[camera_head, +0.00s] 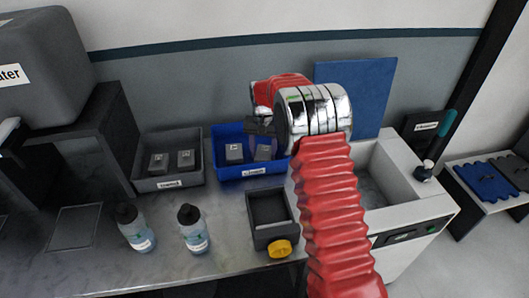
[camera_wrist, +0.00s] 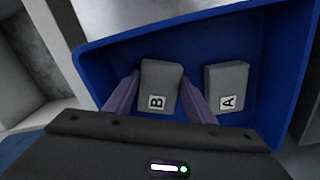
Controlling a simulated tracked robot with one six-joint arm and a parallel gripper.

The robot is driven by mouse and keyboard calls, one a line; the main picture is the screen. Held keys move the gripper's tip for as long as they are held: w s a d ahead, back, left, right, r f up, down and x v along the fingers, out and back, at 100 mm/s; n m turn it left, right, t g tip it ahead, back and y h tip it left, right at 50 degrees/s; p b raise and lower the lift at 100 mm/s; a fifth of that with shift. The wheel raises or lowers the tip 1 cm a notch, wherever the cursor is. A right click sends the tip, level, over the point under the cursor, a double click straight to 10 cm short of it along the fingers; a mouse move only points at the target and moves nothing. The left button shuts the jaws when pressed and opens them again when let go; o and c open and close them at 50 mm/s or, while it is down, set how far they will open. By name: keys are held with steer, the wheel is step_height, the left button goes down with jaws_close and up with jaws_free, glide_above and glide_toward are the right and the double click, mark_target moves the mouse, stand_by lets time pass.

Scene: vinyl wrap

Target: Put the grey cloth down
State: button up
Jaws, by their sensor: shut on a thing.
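Two grey folded cloths are at the blue bin (camera_head: 228,178), which also shows in the wrist view (camera_wrist: 95,62). The cloth marked B (camera_wrist: 163,76) is between the fingers of my gripper (camera_wrist: 160,98), which is shut on it. In the head view this cloth (camera_head: 264,153) is the right one, slightly tilted, below my gripper (camera_head: 262,132). I cannot tell if it touches the bin floor. The cloth marked A (camera_wrist: 227,84) lies apart beside it, at left in the head view (camera_head: 234,153).
A grey bin (camera_head: 170,183) with two grey cloths stands left of the blue bin. The bench's front left is clear.

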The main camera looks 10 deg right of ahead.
mark_target(263, 155)
steer(key=o, duration=1.1)
step_height(263, 155, up, 12)
steer(key=shift+r, duration=0.1)
stand_by(0.7)
